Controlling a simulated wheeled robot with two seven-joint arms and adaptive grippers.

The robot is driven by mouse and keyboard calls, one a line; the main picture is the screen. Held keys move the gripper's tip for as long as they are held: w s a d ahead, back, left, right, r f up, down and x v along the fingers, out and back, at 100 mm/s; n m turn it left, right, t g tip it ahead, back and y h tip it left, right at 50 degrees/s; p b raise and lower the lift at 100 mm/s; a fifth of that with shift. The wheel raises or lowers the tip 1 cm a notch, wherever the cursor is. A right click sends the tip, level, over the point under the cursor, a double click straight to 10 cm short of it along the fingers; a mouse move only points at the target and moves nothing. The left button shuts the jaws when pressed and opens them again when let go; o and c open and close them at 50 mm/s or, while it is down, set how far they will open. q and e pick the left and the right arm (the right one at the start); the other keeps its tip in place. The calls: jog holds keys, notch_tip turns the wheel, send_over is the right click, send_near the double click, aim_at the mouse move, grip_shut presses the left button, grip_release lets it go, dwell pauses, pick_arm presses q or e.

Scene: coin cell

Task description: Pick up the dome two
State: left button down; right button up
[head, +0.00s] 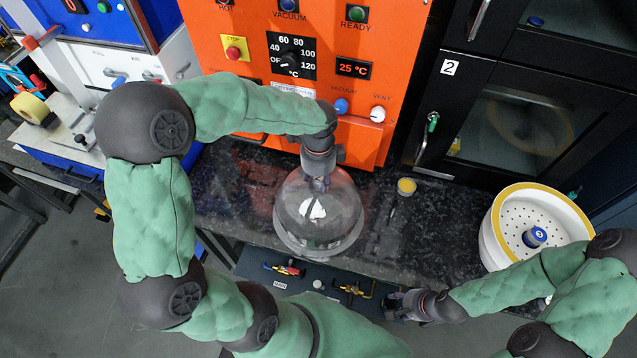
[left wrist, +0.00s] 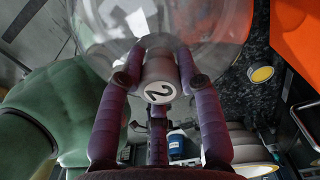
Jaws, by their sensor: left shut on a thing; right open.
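The clear glass dome two (head: 318,218) is upright in the head view, in front of the orange oven. In the left wrist view its knob carries a "2" (left wrist: 160,92) and its glass (left wrist: 205,22) fills the top. My left gripper (head: 318,183) comes from above and is shut on the knob; its fingers (left wrist: 158,62) flank the knob on both sides. The dome's lower rim overlaps the dark counter's front edge in the head view; I cannot tell whether it touches the counter. My right gripper (head: 397,304) is open and empty, in front of the counter.
The orange oven (head: 345,140) stands behind the dome. A white perforated bowl (head: 488,240) is at the right. A black cabinet (head: 480,160) labelled 2 stands behind. Small tools lie on a lower dark surface (head: 250,268).

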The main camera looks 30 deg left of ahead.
pick_arm(q)
jog(key=shift+r, duration=0.5)
notch_tip(320, 180, up, 2)
jog(key=shift+r+p, duration=0.1)
jog(key=shift+p, duration=0.3)
jog(key=s+d+r+p, duration=0.3)
jog(key=s+d+r, duration=0.3)
jog(key=d+r, duration=0.3)
jog(key=d, duration=0.3)
jog(key=shift+s+d+r, duration=0.15)
jog(key=shift+d+r, duration=0.15)
